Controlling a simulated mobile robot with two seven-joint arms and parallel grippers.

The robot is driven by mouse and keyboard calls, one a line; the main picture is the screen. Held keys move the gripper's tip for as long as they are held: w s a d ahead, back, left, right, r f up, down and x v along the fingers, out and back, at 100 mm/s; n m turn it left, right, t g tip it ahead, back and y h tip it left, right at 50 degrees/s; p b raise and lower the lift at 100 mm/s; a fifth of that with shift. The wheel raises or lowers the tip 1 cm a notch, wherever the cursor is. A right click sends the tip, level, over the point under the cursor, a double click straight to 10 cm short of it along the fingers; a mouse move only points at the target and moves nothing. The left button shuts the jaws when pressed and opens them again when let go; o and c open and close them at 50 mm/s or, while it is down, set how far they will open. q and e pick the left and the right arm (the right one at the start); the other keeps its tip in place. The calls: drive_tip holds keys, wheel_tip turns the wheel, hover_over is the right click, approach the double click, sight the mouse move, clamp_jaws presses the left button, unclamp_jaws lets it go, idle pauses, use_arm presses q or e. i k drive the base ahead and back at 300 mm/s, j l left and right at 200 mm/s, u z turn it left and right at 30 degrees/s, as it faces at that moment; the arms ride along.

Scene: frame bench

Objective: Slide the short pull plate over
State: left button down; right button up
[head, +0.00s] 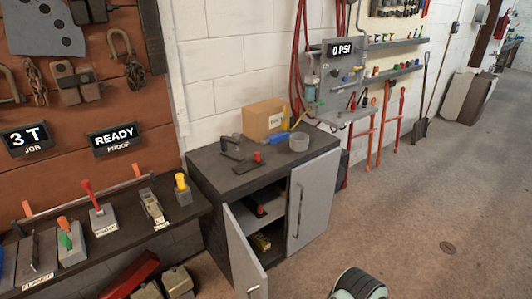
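I cannot make out which piece is the short pull plate. The dark bench shelf (70,259) at the left carries several small fixtures. One is a grey block with a red lever (101,215) and a label too small to read surely. Beside it is a metal clamp-like piece (152,207), then a grey block with a yellow knob (183,190). Further left is a block with green and orange handles (69,243), next to a plate labelled FLANGE (38,262). Neither of my grippers is in view.
A dark-topped cabinet (222,182) stands right of the bench with its left door (243,255) swung open. A cardboard box (262,119) and a grey cup (299,142) are on top. Displays read 3 T (27,138) and READY (113,138). The floor (430,200) at right is mostly clear.

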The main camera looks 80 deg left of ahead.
sight(241, 168)
drive_tip(key=i+j+u, duration=0.1)
drive_tip(key=i+u, duration=0.6)
drive_tip(key=u, duration=0.2)
drive_tip(key=i+u, duration=0.45)
drive_tip(key=i+j+u, duration=0.1)
drive_tip(key=i+u, duration=0.15)
drive_tip(key=u, duration=0.25)
drive_tip(key=i+u, duration=0.25)
drive_tip(key=u, duration=0.25)
drive_tip(key=i+l+u, duration=0.1)
drive_tip(key=i+u, duration=0.2)
drive_tip(key=u, duration=0.2)
